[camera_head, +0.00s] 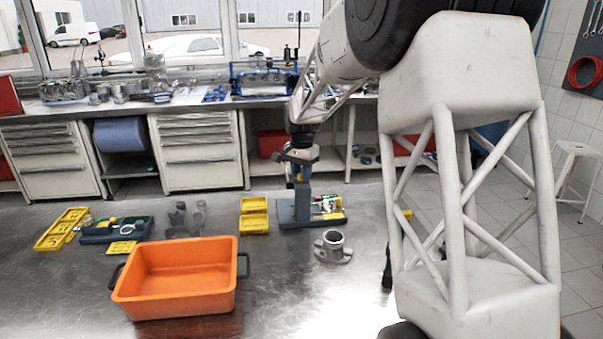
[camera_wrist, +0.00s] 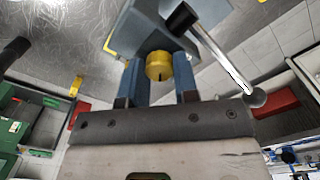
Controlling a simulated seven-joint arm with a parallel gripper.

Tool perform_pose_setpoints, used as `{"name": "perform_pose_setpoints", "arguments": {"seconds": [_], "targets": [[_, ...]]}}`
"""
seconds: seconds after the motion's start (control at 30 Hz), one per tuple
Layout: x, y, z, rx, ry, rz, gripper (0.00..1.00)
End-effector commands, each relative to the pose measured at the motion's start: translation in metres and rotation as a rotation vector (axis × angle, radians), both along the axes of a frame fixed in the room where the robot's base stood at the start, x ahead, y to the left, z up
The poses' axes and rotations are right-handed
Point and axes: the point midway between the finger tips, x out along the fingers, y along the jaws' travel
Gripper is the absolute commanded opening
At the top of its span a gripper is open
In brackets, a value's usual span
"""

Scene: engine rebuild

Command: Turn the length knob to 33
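The length knob appears to be the brass-yellow round knob (camera_wrist: 158,67) with a dark mark on its face, in the wrist view. It sits on a blue-grey device (camera_wrist: 150,30), which also shows in the head view (camera_head: 302,206) as an upright post on a base. My gripper (camera_wrist: 160,80) is at the knob, one finger on each side of it. The fingers look slightly apart from the knob, though contact is hard to judge. In the head view my gripper (camera_head: 299,170) is above the device and the knob cannot be made out. No scale number is readable.
A lever (camera_wrist: 215,48) with a dark ball end extends beside the knob. On the bench are an orange bin (camera_head: 180,285), yellow trays (camera_head: 254,222), a metal flanged part (camera_head: 333,246) and a dark tool tray (camera_head: 115,230). The front middle of the bench is clear.

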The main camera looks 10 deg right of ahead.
Motion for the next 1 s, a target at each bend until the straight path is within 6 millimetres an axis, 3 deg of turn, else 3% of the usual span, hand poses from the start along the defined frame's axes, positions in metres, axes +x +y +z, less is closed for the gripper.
{"name": "perform_pose_setpoints", "arguments": {"seconds": [0.1,0.57,1.0], "targets": [[0.0000,0.0000,0.0001,0.000,0.000,0.000,0.05],[0.0003,0.0001,0.0010,0.000,-0.001,0.089,0.05],[0.0003,0.0004,0.0012,-0.001,-0.002,0.423,0.05]]}}
